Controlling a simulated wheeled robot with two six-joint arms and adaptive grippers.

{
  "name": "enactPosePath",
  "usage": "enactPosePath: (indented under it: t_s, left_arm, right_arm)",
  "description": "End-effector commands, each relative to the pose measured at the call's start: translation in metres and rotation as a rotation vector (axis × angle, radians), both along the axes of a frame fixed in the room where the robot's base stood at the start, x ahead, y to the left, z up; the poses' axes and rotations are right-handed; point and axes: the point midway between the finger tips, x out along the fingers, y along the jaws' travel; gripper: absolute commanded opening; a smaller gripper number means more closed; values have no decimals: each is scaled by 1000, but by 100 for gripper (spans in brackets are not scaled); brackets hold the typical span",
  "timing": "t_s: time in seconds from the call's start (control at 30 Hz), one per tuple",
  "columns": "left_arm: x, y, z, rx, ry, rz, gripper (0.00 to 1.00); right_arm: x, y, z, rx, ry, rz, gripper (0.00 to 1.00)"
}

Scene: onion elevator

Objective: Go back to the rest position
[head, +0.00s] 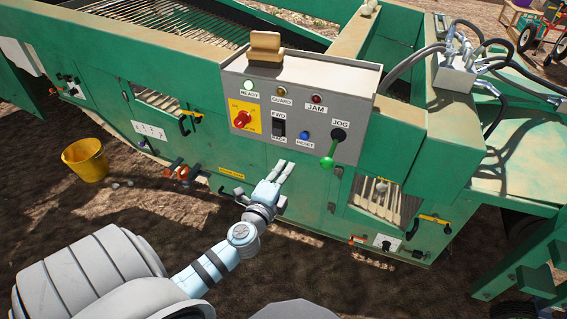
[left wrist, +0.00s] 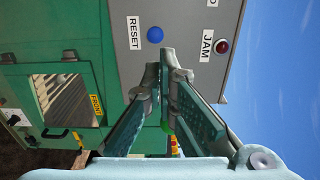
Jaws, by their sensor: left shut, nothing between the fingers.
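My left gripper (head: 284,168) is shut and empty in the head view, just below the grey control panel (head: 354,95) on the green machine (head: 200,75). It points up toward the panel and looks apart from it, though the exact gap is hard to judge. In the left wrist view the shut fingers (left wrist: 168,62) show in front of the panel, near the blue reset button (left wrist: 155,35) and the red jam lamp (left wrist: 222,46). The green lamp marked ready (head: 249,86) looks lit. My right gripper is not in view.
The green-knobbed jog lever (head: 327,162) hangs from the panel's lower right, right of my gripper. A yellow bucket (head: 86,160) stands on the soil at left. Hoses (head: 410,62) run at upper right.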

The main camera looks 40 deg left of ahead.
Motion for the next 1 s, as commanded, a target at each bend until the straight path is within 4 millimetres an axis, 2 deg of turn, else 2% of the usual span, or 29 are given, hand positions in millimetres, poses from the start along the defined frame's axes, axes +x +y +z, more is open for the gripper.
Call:
enactPosePath:
  t_s: [0.53,0.57,0.63,0.67,0.73,0.77,0.8,0.83,0.87,0.9,0.97,1.0]
  left_arm:
    - [-1,1,0,-5,-2,1,0]
    - [-1,0,-1,-21,-1,-5,0]
    - [-2,1,-18,-86,27,-8,0]
    - [-3,3,-32,-123,52,-4,0]
    - [-11,10,-80,-242,137,20,0]
    - [-18,12,-105,-308,182,39,0]
    - [-31,15,-144,-405,249,74,0]
    - [-45,16,-174,-481,300,108,0]
    - [-62,16,-204,-560,352,147,0]
    - [-87,13,-242,-666,418,205,0]
    - [-132,6,-294,-814,510,307,0]
    - [-165,-2,-325,-907,565,382,0]
  right_arm:
    - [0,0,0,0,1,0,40]
    - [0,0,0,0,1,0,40]
    - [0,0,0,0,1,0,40]
    - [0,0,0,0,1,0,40]
    - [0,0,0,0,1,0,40]
    - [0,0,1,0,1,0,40]
    - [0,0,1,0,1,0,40]
    - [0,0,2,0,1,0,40]
    - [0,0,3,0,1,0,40]
    - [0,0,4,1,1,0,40]
    - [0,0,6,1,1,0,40]
    - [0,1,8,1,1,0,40]
